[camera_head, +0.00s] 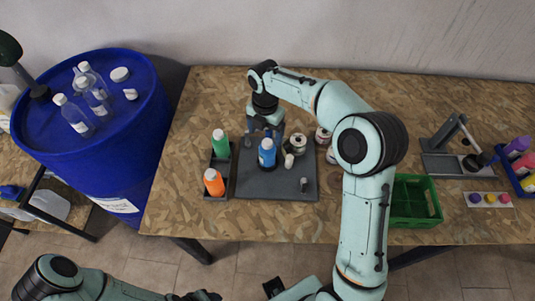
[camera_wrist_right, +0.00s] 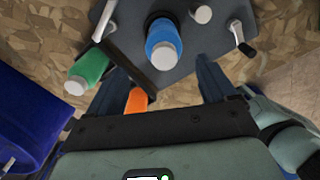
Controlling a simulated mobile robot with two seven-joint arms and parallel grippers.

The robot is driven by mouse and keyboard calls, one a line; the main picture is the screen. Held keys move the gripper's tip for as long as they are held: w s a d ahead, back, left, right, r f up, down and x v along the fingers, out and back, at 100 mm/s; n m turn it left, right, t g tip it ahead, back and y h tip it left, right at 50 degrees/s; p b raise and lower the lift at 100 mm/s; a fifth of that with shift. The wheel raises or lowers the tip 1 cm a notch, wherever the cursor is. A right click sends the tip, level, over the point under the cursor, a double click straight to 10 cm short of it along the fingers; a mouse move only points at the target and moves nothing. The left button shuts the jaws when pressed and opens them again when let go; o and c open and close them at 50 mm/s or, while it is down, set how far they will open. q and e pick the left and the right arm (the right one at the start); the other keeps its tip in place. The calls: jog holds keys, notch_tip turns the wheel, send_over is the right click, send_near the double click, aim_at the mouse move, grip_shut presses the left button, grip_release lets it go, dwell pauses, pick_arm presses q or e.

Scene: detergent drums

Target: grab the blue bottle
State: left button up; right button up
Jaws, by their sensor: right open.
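The blue bottle (camera_head: 267,153) with a white cap stands upright on a dark grey board (camera_head: 250,188) on the wooden table. My right gripper (camera_head: 264,128) is just behind the bottle in the head view, pointing down. In the right wrist view the blue bottle (camera_wrist_right: 163,50) shows between and beyond the fingertips of the open right gripper (camera_wrist_right: 160,68); I see no contact. My left arm shows at the bottom left of the head view. Its gripper (camera_head: 203,296) is cut off by the lower edge, and its opening is unclear.
A green bottle (camera_head: 220,145) and an orange bottle (camera_head: 213,182) stand in a dark tray left of the board. A small white-topped item (camera_head: 289,161) and a metal can (camera_head: 298,143) are close on the right. A green crate (camera_head: 410,203) sits farther right.

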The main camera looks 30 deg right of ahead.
aim_at(267, 142)
jog(key=f, duration=0.4)
jog(key=shift+s+d+f, duration=0.15)
jog(key=shift+s+d, duration=0.05)
jog(key=shift+s, duration=0.1)
jog(key=shift+f, duration=0.55)
jog(key=shift+w+r, duration=0.1)
grip_shut()
